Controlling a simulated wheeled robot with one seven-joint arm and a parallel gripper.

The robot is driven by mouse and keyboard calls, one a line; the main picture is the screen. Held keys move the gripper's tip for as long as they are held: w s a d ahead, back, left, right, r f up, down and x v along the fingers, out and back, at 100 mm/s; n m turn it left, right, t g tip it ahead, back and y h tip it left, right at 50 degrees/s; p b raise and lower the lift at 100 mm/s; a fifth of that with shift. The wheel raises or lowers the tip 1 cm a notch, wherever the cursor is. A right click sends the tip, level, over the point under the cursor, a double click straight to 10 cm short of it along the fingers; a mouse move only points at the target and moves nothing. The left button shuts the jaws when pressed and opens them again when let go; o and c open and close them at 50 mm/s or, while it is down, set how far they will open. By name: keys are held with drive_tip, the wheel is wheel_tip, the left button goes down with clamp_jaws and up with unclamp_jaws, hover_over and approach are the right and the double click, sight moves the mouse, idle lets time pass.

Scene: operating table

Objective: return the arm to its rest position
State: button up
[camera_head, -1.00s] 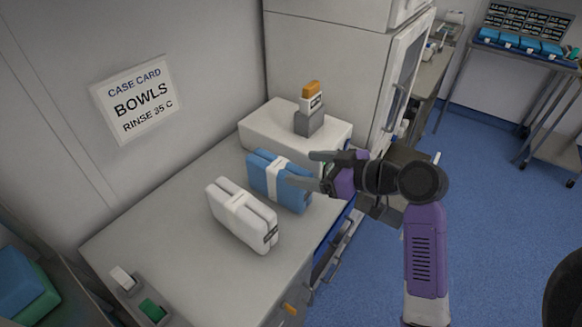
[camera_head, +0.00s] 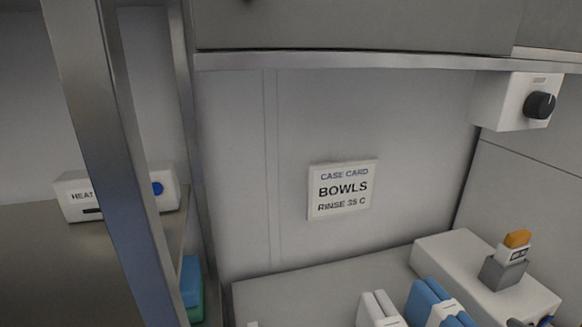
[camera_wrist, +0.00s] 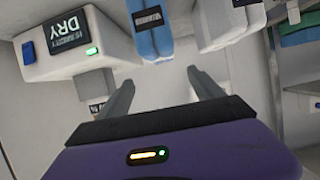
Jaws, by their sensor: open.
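My gripper (camera_wrist: 160,92) shows in the wrist view, with its two grey fingers spread apart and nothing between them. Past the fingertips is a pale work surface. A blue wrapped pack (camera_wrist: 152,30) and a white pack (camera_wrist: 217,22) stand beyond it at the top. In the head view only a small dark part, perhaps my gripper, shows at the bottom right edge, so most of my arm is out of that view. The blue pack (camera_head: 432,302) and white pack (camera_head: 378,308) stand side by side at the bottom of the head view.
A white box (camera_head: 458,258) bears a grey holder (camera_head: 502,273) with an orange-capped bottle (camera_head: 515,245). A case card (camera_head: 342,189) reads BOWLS, RINSE 35 C. A dial unit (camera_head: 515,102) hangs under the shelf. A metal post (camera_head: 110,150) stands at left. The wrist view shows a DRY indicator (camera_wrist: 70,38).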

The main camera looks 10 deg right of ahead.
drive_tip(key=d+r+m+t+h, duration=0.1)
drive_tip(key=d+r+m+h, duration=0.25)
drive_tip(key=d, duration=0.25)
drive_tip(key=s+a+f+n+y, duration=0.1)
drive_tip(key=s+a+f, duration=0.2)
drive_tip(key=s+a, duration=0.4)
drive_tip(key=s+a+f+n+y, duration=0.1)
drive_tip(key=s+a+f, duration=0.2)
drive_tip(key=a, duration=0.9)
drive_tip(key=s+a+f+n+y, duration=0.1)
drive_tip(key=s+a+f, duration=0.2)
drive_tip(key=s+a, duration=0.7)
drive_tip(key=shift+s+f, duration=0.3)
drive_tip(key=shift+f, duration=0.05)
